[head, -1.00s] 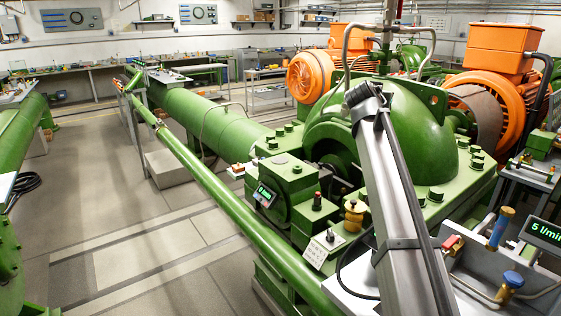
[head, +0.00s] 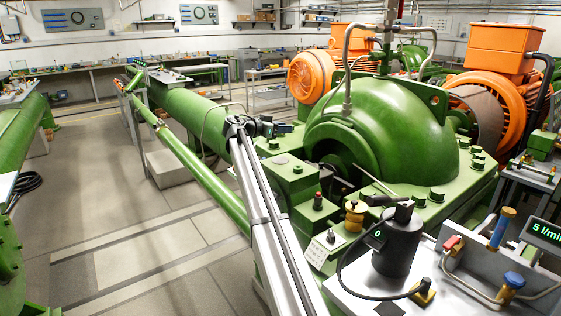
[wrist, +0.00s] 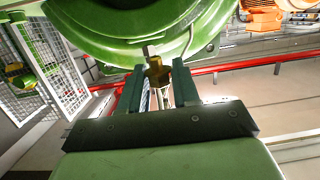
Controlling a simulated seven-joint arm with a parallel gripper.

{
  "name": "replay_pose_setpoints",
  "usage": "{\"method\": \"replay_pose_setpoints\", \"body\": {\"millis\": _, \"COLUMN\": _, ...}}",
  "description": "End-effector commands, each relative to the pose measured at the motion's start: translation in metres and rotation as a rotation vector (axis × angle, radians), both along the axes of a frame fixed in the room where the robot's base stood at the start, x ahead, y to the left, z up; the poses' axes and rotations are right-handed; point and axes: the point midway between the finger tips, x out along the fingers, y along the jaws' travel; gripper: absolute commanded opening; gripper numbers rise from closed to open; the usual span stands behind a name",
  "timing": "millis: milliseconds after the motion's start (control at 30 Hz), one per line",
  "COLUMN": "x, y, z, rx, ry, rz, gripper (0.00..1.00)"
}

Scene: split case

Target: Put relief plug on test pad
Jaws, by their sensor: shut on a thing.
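In the wrist view, my gripper (wrist: 157,80) has its two dark green fingers on either side of a small brass piece (wrist: 156,70) with a pale metal tip, which looks like the relief plug. The fingers are shut on it. Large green casing is close behind it. In the head view, my gripper (head: 272,128) is small and dark at the end of my arm, left of the green dome; the plug cannot be made out there. I cannot tell for sure which surface is the test pad; a small dark square (head: 388,308) lies on the grey bench at the bottom.
A black cylinder (head: 398,243) with a lit display and a hose stands on the grey bench (head: 455,295). A brass fitting (head: 353,216) stands on the green machine, left of it. The green dome (head: 385,135), bolts and pipes (head: 347,75) crowd the middle. Floor is open at left.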

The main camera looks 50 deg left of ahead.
Motion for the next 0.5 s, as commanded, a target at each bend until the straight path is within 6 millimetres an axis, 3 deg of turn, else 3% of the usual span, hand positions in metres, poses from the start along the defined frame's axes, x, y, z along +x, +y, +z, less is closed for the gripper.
{"method": "replay_pose_setpoints", "body": {"millis": 167, "x": -0.006, "y": 0.006, "z": -0.012, "rx": -0.001, "ry": 0.000, "rz": -0.018, "gripper": 0.00}}
{"method": "replay_pose_setpoints", "body": {"millis": 500, "x": -0.005, "y": 0.005, "z": -0.062, "rx": -0.001, "ry": 0.000, "rz": -0.017, "gripper": 0.00}}
